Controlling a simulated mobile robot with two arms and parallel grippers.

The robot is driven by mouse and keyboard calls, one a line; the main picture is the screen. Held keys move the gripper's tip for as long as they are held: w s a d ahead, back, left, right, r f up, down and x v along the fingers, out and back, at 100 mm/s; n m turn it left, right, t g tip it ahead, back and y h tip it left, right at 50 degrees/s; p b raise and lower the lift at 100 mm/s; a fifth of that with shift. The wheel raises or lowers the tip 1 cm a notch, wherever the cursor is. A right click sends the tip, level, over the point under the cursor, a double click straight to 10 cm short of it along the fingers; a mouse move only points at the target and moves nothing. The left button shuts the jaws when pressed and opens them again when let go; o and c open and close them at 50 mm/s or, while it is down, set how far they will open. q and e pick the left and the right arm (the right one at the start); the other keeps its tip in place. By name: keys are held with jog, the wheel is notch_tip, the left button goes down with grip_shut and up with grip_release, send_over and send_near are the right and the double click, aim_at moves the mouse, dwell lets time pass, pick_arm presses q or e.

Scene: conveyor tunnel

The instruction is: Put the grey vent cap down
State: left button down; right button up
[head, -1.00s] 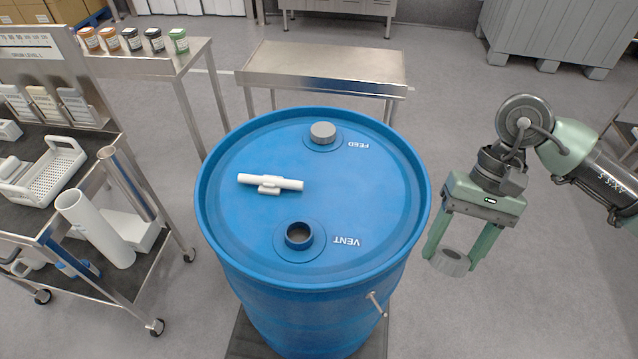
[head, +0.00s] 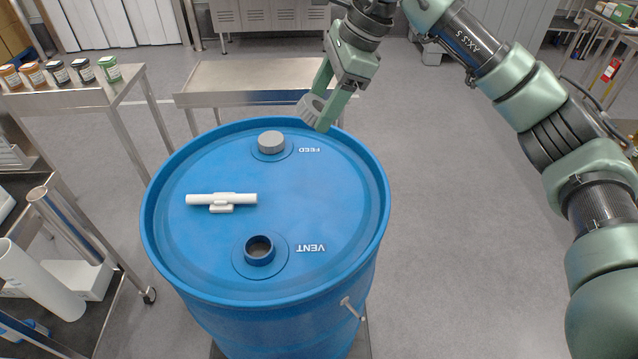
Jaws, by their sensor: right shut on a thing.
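My right gripper (head: 320,108) is shut on the grey vent cap (head: 309,106). It holds the cap tilted near the far right rim of the blue drum (head: 330,230), in front of the steel table behind; I cannot tell how high the cap is. The vent opening (head: 259,250) on the drum lid is uncovered, with the word VENT beside it. The feed opening at the far side bears a grey cap (head: 271,142). My left gripper is not in view.
A white tube-shaped tool (head: 221,201) lies on the lid. A bare steel table (head: 250,78) stands behind the drum. A bench with several small jars (head: 57,71) is at the left. A cart holds a white cylinder (head: 40,282). Floor to the right is clear.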

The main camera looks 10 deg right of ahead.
notch_tip(320, 180, down, 18)
jog(key=p, duration=0.3)
jog(key=shift+d+r, duration=0.1)
jog(key=shift+f, duration=0.2)
jog(key=o, duration=1.4)
jog(key=shift+o, duration=0.2)
jog(key=shift+r, duration=0.1)
